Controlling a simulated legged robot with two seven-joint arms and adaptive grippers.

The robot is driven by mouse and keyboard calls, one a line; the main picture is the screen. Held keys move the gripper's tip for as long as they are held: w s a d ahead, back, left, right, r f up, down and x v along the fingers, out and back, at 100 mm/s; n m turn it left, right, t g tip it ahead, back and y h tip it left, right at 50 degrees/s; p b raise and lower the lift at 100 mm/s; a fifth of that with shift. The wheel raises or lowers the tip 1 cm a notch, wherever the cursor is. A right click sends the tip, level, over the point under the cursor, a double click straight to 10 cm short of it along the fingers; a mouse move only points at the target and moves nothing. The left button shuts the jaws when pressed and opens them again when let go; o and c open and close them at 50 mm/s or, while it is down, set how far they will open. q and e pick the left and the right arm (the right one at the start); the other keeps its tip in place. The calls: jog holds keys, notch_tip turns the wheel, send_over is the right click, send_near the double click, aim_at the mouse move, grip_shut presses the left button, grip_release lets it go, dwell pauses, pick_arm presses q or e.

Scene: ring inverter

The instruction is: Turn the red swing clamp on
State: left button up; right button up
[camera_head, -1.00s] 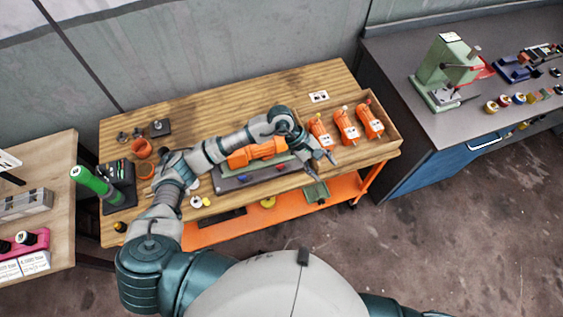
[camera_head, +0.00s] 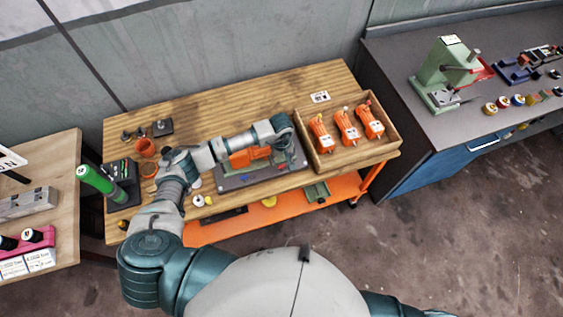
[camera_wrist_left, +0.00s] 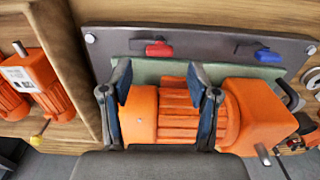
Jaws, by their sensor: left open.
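The red swing clamp (camera_wrist_left: 158,48) is a small red handle on the grey fixture plate (camera_wrist_left: 210,42), near the plate's long edge. A blue clamp (camera_wrist_left: 268,56) sits farther right on the same plate. An orange motor (camera_wrist_left: 175,115) lies on the fixture. My left gripper (camera_wrist_left: 158,82) is open, its two fingers above the motor in the wrist view, with the red clamp just beyond the fingertips and apart from them. In the head view the left gripper (camera_head: 283,155) is over the right part of the fixture, partly hidden by its own wrist. My right gripper is out of view.
A wooden box (camera_head: 386,150) with three orange motors stands right of the fixture. A green-handled tool (camera_head: 95,180) and an orange cup (camera_head: 144,147) are at the table's left. Bare wood (camera_head: 230,112) lies behind the fixture.

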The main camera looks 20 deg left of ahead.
aim_at(282, 165)
pick_arm(q)
jog(key=shift+f, duration=2.15)
jog(key=shift+d, duration=0.1)
grip_shut()
